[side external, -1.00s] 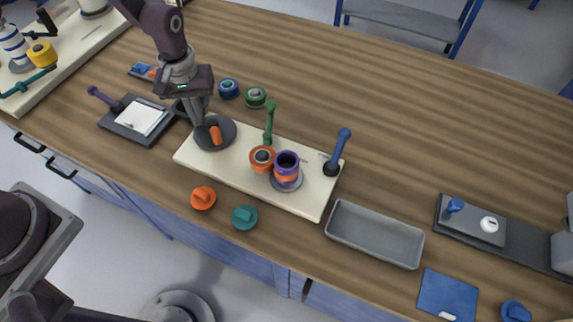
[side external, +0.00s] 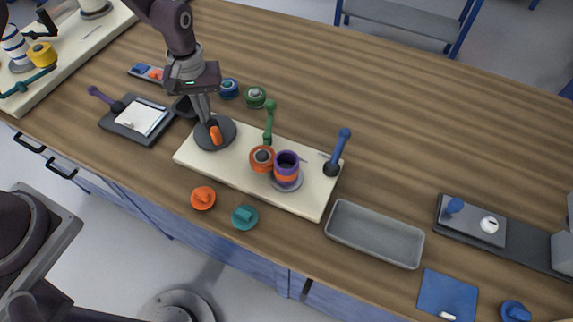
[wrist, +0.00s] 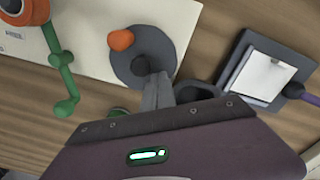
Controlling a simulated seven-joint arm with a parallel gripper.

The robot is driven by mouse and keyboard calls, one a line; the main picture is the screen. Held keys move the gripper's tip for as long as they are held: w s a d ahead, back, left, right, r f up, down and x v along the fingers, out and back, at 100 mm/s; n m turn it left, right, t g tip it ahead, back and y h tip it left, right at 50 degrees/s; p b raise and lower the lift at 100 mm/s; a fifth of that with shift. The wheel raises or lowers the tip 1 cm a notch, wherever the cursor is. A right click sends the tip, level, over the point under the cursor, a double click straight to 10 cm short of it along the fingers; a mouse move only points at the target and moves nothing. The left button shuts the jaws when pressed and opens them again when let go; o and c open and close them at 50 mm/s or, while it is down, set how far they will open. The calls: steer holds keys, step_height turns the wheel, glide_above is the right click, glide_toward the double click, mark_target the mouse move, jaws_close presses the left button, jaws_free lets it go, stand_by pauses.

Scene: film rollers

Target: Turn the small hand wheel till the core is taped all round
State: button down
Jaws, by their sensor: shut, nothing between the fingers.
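The small hand wheel (side external: 226,143) is a dark grey disc with an upright orange knob (side external: 216,135), at the left end of a cream board. In the wrist view the wheel (wrist: 126,70) shows its orange knob (wrist: 121,40) and a dark hub (wrist: 147,66). My gripper (side external: 207,120) is shut and empty, its fingertips low over the wheel beside the knob; I cannot tell whether they touch. The purple core (side external: 286,158) stands on a grey disc with orange tape around its lower part. An orange tape roll (side external: 262,158) sits just left of it.
A green lever (side external: 268,125) and a blue lever (side external: 340,150) rise from the cream board (side external: 240,178). Orange (side external: 203,198) and teal (side external: 244,217) knobbed pieces lie in front. A grey tray (side external: 375,235) is empty.

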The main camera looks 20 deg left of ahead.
mark_target(219, 116)
steer(key=shift+w+d, duration=0.4)
steer(key=shift+w, duration=0.3)
steer(key=shift+w+d, duration=0.45)
steer(key=shift+w, duration=0.25)
steer(key=shift+c, duration=2)
jaws_free()
step_height(219, 116, up, 7)
